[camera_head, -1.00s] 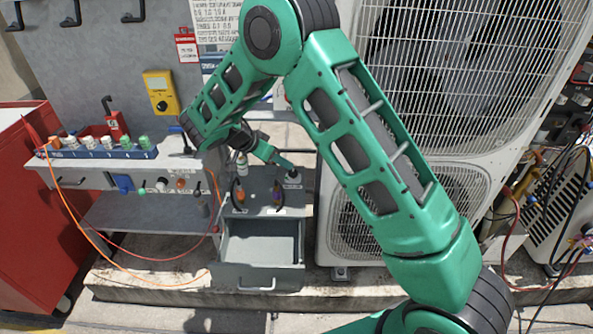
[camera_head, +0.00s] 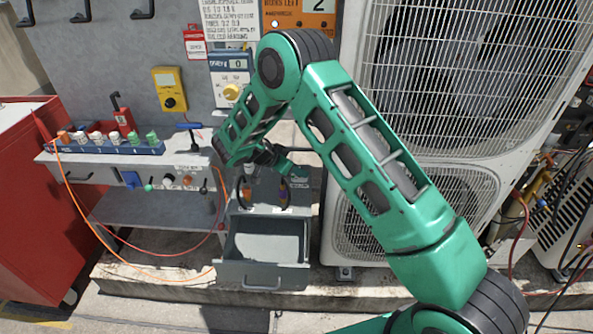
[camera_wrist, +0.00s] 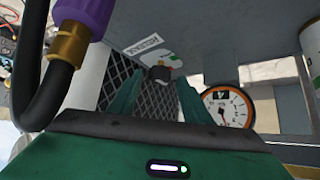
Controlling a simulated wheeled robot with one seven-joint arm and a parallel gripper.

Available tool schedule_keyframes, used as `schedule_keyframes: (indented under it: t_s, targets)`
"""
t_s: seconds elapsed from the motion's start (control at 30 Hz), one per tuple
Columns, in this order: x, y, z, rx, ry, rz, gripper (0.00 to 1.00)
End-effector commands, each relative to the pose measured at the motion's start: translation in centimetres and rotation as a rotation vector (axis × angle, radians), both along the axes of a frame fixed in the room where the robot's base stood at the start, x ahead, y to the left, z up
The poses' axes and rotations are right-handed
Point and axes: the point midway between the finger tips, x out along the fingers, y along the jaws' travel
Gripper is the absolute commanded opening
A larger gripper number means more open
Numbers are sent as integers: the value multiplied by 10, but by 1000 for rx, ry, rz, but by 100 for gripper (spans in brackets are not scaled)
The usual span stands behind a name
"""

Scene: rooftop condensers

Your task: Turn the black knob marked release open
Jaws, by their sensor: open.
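The black knob (camera_wrist: 159,73) shows in the wrist view beside a white label (camera_wrist: 145,46) reading RELEASE, on a grey panel. My gripper (camera_wrist: 160,84) is open, with its two green fingers reaching toward the knob, one to each side of it in the picture. I cannot tell whether they touch it. In the head view my gripper (camera_head: 297,172) is over the right part of the small grey cabinet, and the knob is hidden there behind the gripper.
An open grey drawer (camera_head: 262,284) juts out below. In the wrist view a purple hose fitting (camera_wrist: 90,14) with a black hose is close at left, and a round gauge (camera_wrist: 228,106) is at right. A condenser unit (camera_head: 350,215) stands close to the right of the cabinet.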

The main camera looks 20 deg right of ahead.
Motion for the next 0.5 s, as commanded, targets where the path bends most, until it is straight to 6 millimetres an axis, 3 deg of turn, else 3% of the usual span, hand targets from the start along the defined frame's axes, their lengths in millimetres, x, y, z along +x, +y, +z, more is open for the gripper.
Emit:
schedule_keyframes:
  t_s: [0.37, 0.4, 0.5]
  targets:
    - [2, -5, -5, 0, 0, 0, 44]
    - [2, -5, -5, 0, 0, 0, 42]
    - [2, -5, -5, 0, 0, 0, 18]
